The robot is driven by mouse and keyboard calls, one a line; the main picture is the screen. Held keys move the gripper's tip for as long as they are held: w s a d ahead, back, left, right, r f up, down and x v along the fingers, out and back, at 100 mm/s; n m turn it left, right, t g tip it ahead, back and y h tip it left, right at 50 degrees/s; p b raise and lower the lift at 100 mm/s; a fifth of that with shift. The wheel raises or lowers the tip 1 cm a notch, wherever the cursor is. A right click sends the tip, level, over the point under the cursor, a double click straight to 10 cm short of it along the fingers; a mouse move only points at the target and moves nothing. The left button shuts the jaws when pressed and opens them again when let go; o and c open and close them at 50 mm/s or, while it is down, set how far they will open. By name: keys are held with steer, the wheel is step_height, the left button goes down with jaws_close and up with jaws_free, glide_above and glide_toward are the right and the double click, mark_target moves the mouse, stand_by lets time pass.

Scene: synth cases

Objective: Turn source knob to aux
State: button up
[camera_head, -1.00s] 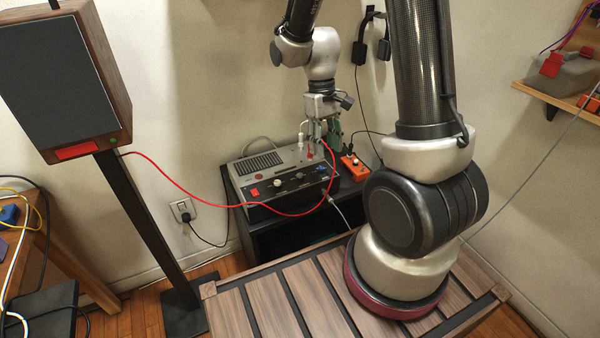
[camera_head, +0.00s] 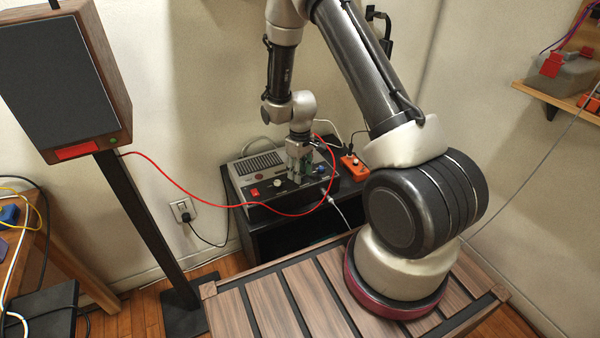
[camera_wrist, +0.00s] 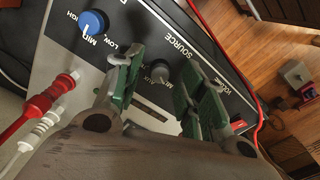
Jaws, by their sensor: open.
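In the head view my gripper (camera_head: 299,174) is down at the panel and hides the knob.
A blue LOW/MID/HIGH knob (camera_wrist: 92,23) is close by. Red (camera_wrist: 38,104) and white plugs (camera_wrist: 45,124) stick up near my gripper. A cream knob (camera_head: 277,183) and red switch (camera_head: 254,192) are on the panel. A red cable (camera_head: 185,192) loops in front. An orange box (camera_head: 354,169) is at right.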

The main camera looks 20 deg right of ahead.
steer(key=shift+f, duration=0.35)
jaws_close()
steer(key=shift+m, duration=0.3)
steer(key=m, duration=1.1)
stand_by(0.5)
